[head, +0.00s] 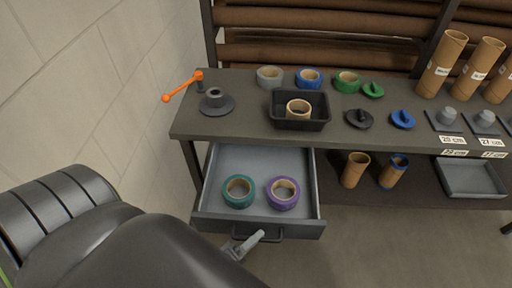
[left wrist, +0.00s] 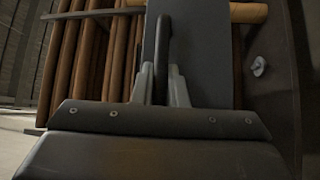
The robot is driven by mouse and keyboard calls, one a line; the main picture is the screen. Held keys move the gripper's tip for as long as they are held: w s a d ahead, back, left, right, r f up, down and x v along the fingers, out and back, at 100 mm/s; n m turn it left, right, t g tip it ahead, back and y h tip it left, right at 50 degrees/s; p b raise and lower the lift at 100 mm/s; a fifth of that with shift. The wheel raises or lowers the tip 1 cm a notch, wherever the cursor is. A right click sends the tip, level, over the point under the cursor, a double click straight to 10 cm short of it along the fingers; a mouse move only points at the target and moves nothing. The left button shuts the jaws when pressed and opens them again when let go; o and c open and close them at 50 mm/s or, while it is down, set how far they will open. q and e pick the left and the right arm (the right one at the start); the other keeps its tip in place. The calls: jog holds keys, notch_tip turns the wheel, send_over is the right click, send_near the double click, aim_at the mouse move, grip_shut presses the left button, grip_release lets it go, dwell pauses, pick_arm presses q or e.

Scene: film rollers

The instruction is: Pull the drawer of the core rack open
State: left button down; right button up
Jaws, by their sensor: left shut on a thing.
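The drawer (head: 262,164) under the bench top is pulled well out. Its inside shows, with a green tape roll (head: 239,191) and a purple tape roll (head: 283,193) lying in it. The dark bar handle (head: 277,235) is on the drawer's front. My left gripper (head: 255,239) is at this handle, and its arm comes in from the lower left. In the left wrist view the two fingers (left wrist: 162,85) are shut on the dark handle (left wrist: 163,45). My right gripper is not in view.
The bench top (head: 240,128) holds tape rolls, a black tray (head: 302,123), an orange-handled crank (head: 183,86), caps and several brown tubes. Two short tubes and a grey tray (head: 470,180) are on the lower shelf. A block wall stands left; floor in front is clear.

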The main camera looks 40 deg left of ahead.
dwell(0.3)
pick_arm(q)
jog(key=c, duration=1.5)
grip_release()
jog(key=shift+o, duration=0.2)
jog(key=b+v, duration=0.3)
jog(key=v, duration=1.4)
jog(key=shift+s+b, duration=0.3)
jog(key=shift+b, duration=0.05)
